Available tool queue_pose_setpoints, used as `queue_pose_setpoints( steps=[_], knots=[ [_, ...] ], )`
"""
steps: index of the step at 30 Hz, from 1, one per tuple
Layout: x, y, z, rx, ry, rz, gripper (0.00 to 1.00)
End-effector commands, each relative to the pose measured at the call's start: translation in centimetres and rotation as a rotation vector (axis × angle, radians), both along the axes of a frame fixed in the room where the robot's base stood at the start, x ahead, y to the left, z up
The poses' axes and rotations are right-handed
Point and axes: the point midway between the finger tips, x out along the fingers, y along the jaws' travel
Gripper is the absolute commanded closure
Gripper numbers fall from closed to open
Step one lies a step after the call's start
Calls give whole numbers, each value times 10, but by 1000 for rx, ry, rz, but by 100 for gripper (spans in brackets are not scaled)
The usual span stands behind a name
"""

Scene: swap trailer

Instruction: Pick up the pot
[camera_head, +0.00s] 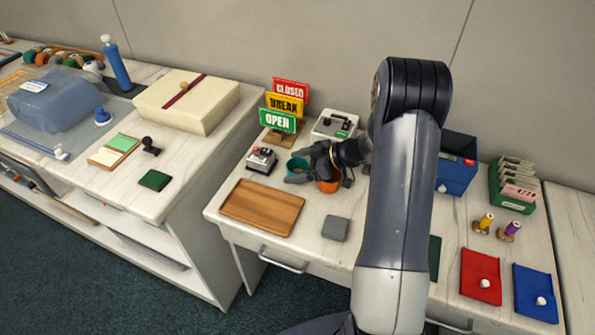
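A teal pot (294,165) stands on the white desk, below the sign stand. An orange pot (328,186) is just to its right, partly hidden by my gripper. My gripper (299,168) reaches in from the right, over the orange pot, with its dark fingers at the teal pot. One finger shows across the front of the teal pot and the other towards its back right. I cannot tell whether the fingers touch the pot or have closed on it.
A small device with a red knob (262,159) is close on the left. The sign stand (279,137) and a white box (335,127) are behind. A wooden tray (262,207) and a grey pad (335,228) lie in front. A blue bin (455,170) is to the right.

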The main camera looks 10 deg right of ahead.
Motion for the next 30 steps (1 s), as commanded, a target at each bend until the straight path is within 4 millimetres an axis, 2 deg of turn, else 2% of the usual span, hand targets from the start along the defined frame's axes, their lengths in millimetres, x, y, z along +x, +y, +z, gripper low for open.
queue_pose_setpoints(
  steps=[2, 16, 25, 30],
  knots=[
    [0, 0, 0, 0, 0, 0, 27],
    [0, 0, 0, 0, 0, 0, 65],
    [0, 0, 4, -1, -2, 0, 67],
    [1, 0, 24, -2, -6, 0, 67]
  ],
)
